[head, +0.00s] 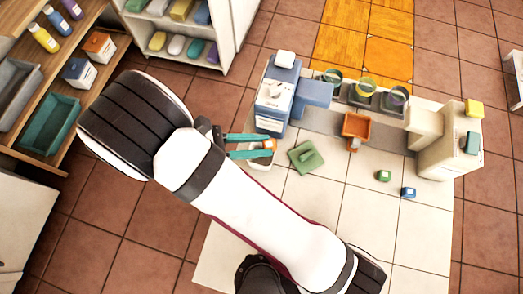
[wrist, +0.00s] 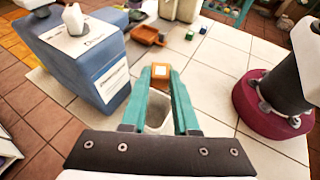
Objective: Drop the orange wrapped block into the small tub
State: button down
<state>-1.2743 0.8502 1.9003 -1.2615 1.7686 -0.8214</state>
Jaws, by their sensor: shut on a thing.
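My gripper (head: 268,146) has teal fingers and is shut on the orange wrapped block (head: 273,145). In the wrist view the block (wrist: 161,71) sits between the two fingertips (wrist: 160,77), its orange face with a pale centre showing. The small tub (head: 261,164) is whitish and lies below the fingers, partly hidden by them in the head view. In the wrist view the tub (wrist: 158,112) shows between the fingers, nearer the wrist than the block. The block is held above it; the exact height and whether it is over the opening I cannot tell.
A blue dispenser-like box (head: 273,98) stands close behind the tub. A green piece (head: 306,158) lies to the right. An orange tray (head: 356,125), a small green block (head: 383,176) and a small blue block (head: 408,193) are farther right. The pale tiles in front are clear.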

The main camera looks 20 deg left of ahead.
jog(key=c, duration=0.6)
grip_release()
jog(key=shift+a, duration=0.1)
jog(key=v, duration=1.5)
jog(key=shift+s+a, duration=0.2)
jog(key=shift+a, duration=0.1)
jog(key=shift+r, duration=0.1)
